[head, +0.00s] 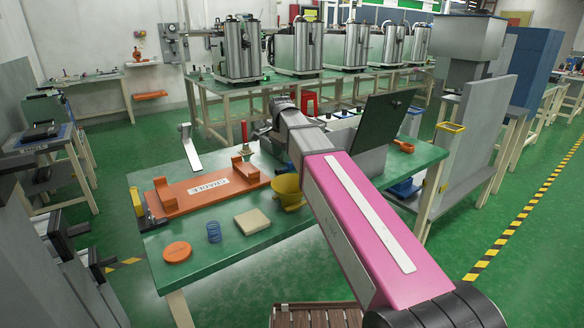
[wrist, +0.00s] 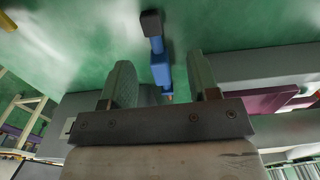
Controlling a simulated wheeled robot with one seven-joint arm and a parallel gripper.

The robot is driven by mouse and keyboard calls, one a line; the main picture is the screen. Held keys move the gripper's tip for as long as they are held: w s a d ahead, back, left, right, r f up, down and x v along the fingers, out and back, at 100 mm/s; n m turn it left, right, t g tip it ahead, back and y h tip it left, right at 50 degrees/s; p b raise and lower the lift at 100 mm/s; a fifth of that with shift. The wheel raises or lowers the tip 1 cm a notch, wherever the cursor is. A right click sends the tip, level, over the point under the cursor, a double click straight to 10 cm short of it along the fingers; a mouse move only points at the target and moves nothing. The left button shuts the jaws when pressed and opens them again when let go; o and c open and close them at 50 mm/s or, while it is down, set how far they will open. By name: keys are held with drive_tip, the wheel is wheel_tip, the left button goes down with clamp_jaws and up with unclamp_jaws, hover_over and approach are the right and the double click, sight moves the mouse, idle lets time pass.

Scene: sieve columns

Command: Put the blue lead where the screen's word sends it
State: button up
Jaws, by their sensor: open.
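In the wrist view, a blue piece with a dark block at one end, which looks like the blue lead (wrist: 160,66), lies over the green surface. My gripper (wrist: 160,62) is open, with its two fingers either side of this blue piece in the picture. I cannot tell whether they touch it. In the head view, my pink arm link hides much of the bench's middle, and the fingers do not show clearly. A dark upright panel (head: 385,118) stands on the grey unit, and no word can be read on it.
On the green bench (head: 330,215) are an orange labelled cradle (head: 205,192), a yellow cup (head: 288,190), a beige block (head: 252,221), a blue coil (head: 213,232) and an orange disc (head: 177,252). A grey upright panel (head: 470,140) stands right of the bench.

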sight(284, 168)
drive_tip(key=shift+s+d+f, duration=0.1)
drive_tip(key=shift+d+f, duration=0.05)
drive_tip(key=shift+f, duration=1.2)
drive_tip(key=shift+s+d+f, duration=0.1)
drive_tip(key=shift+d+f, duration=0.05)
drive_tip(key=shift+f, duration=1.2)
clamp_jaws()
